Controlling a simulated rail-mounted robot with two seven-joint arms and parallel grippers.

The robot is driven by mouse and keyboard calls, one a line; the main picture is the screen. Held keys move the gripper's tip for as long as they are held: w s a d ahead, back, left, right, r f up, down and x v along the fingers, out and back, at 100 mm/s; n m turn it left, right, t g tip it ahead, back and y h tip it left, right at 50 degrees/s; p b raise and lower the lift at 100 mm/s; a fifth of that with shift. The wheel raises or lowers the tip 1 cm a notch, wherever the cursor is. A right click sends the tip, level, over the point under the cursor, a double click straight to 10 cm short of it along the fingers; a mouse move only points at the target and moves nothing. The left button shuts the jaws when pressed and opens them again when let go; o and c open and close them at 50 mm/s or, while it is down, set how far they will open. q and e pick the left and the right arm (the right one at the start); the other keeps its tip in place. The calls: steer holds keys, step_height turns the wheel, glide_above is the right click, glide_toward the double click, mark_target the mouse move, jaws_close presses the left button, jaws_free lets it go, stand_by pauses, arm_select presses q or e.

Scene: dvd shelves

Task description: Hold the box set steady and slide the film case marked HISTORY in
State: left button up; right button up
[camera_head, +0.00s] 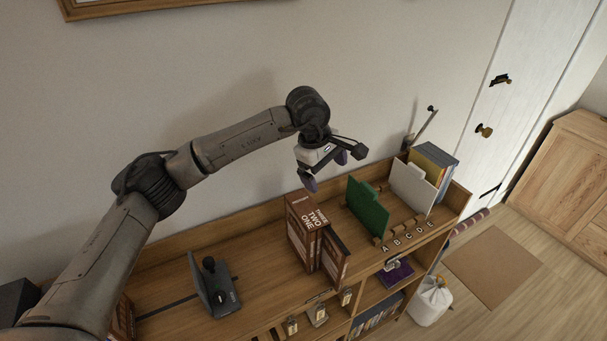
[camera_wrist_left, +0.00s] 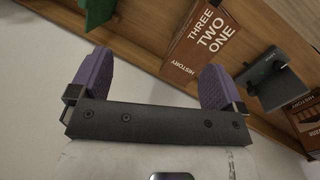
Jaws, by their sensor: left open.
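The brown box set (camera_head: 300,232) stands upright on the shelf top, lettered THREE, TWO, ONE. It also shows in the left wrist view (camera_wrist_left: 208,42), with HISTORY on its lower edge. A dark case with a brown edge (camera_head: 335,257) stands against its front right side; its marking is too small to read. My left gripper (camera_head: 326,171) is open and empty, above and behind the box set and apart from it. Its purple fingers are spread in the left wrist view (camera_wrist_left: 155,80). My right gripper is not in view.
A green divider (camera_head: 367,208) and a white one (camera_head: 412,187) stand right of the box set, near letters A to E. A black stand (camera_head: 213,287) is to the left. Another brown box (camera_wrist_left: 304,122) shows at the wrist view's right edge. Bare shelf lies left of the box set.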

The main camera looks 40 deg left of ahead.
mark_target(306, 208)
arm_select(q)
steer(key=s+a+m+g, duration=0.1)
steer(key=s+f+m+y, duration=0.1)
steer(key=s+a+m+g, duration=0.1)
steer(key=shift+s+a+f+g+y, duration=0.3)
steer(key=shift+f+y, duration=0.05)
steer(key=shift+y, duration=0.05)
step_height(306, 208, down, 13)
steer(key=p, duration=0.3)
steer(key=shift+r+p, duration=0.1)
steer(key=shift+p, duration=0.2)
